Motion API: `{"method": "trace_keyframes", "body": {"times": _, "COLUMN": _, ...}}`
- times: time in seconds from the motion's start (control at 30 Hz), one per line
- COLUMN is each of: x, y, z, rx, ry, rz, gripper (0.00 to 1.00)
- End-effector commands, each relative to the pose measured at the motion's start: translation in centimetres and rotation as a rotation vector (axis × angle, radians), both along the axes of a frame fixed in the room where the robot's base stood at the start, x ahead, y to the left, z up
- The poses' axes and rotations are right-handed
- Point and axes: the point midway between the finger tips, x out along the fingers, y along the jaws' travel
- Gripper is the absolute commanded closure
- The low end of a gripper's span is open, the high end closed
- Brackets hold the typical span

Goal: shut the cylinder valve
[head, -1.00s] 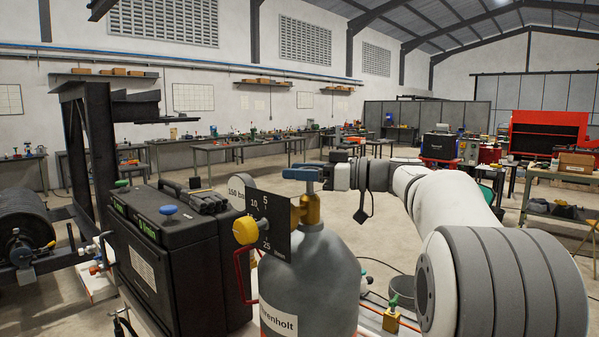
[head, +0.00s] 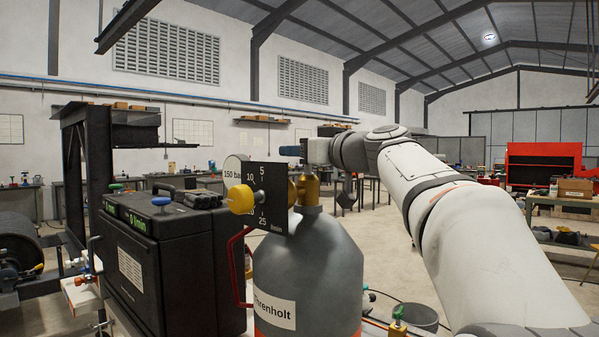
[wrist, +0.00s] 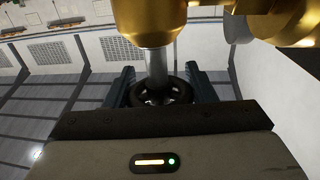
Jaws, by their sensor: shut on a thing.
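A grey gas cylinder (head: 306,262) with a white label stands upright in the front middle of the head view. Its brass valve (head: 310,191) is on top, with a yellow knob (head: 240,199) and a black scale plate (head: 271,190) to the left. In the wrist view, the brass valve body (wrist: 150,18) is at the top, and a grey stem (wrist: 156,60) leads to a black handwheel (wrist: 160,95). My gripper (wrist: 160,87) is shut on the handwheel, with one finger on each side. In the head view my gripper (head: 293,151) is at the valve's top; its far finger is hidden.
A black case (head: 175,255) stands close on the cylinder's left, with a red handle (head: 237,270) between. Benches line the back wall, and a red cabinet (head: 543,165) stands at far right.

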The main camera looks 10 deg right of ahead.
Motion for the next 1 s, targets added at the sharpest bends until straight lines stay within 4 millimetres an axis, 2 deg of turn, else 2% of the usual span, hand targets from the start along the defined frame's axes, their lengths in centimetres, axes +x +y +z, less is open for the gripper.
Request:
{"method": "trace_keyframes", "body": {"times": 0.4, "x": 0.13, "y": -0.21, "z": 0.05, "rx": 0.0, "ry": 0.0, "rz": -0.184, "gripper": 0.73}}
{"method": "trace_keyframes", "body": {"times": 0.93, "x": 0.18, "y": -0.29, "z": 0.04, "rx": 0.0, "ry": 0.001, "rz": -0.209, "gripper": 0.73}}
{"method": "trace_keyframes", "body": {"times": 0.97, "x": 0.18, "y": -0.29, "z": 0.04, "rx": 0.0, "ry": 0.002, "rz": -0.209, "gripper": 0.49}}
{"method": "trace_keyframes", "body": {"times": 1.0, "x": 0.18, "y": -0.28, "z": 0.04, "rx": 0.0, "ry": 0.002, "rz": -0.209, "gripper": 0.46}}
